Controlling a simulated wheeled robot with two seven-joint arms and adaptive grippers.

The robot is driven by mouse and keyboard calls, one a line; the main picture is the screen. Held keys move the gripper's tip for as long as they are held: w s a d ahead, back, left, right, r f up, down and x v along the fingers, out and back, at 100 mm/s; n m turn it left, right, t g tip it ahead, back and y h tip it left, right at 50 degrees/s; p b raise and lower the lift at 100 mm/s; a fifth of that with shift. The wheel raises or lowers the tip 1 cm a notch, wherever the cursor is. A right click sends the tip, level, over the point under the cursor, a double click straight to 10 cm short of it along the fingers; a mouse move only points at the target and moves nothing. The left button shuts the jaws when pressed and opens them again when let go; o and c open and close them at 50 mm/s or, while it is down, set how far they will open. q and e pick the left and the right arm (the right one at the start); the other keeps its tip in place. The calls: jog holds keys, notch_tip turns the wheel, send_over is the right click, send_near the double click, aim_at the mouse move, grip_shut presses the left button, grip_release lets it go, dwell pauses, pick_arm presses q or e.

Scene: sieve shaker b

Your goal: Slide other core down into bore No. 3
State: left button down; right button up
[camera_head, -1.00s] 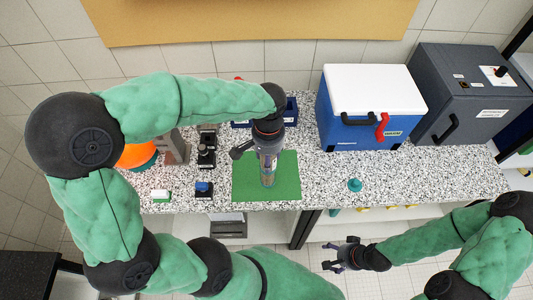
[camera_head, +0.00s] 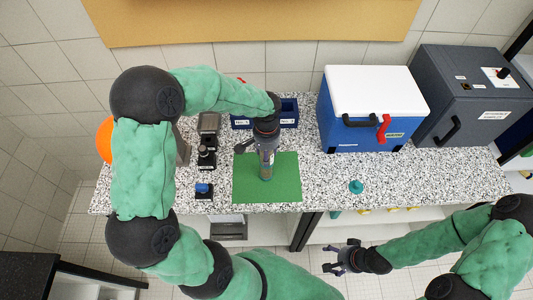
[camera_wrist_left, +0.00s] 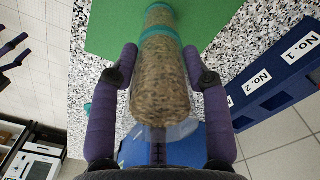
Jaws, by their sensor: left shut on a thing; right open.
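A speckled brown core (camera_wrist_left: 160,85) with a teal band is in my left gripper (camera_wrist_left: 163,75), one finger on each side. In the head view my left gripper (camera_head: 267,150) points down over the green mat (camera_head: 285,190), and part of the core (camera_head: 266,171) shows below it. The dark blue rack (camera_head: 289,113) is just behind it, partly hidden by my left wrist. The wrist view shows the rack (camera_wrist_left: 285,88) with labels No. 1 and No. 2; a No. 3 label cannot be read. My right gripper (camera_head: 334,258) is open and empty before the counter.
A blue cooler with a white lid (camera_head: 372,100) and a grey box (camera_head: 470,95) stand to the right. Small dark devices (camera_head: 206,157) stand left of the mat. A teal knob-like piece (camera_head: 356,187) is on the speckled counter (camera_head: 430,175), which is otherwise clear at front right.

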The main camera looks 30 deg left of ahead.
pick_arm(q)
jog(key=shift+f, duration=0.15)
jog(key=shift+f, duration=0.1)
jog(key=c, duration=0.7)
grip_release()
jog(key=shift+o, duration=0.5)
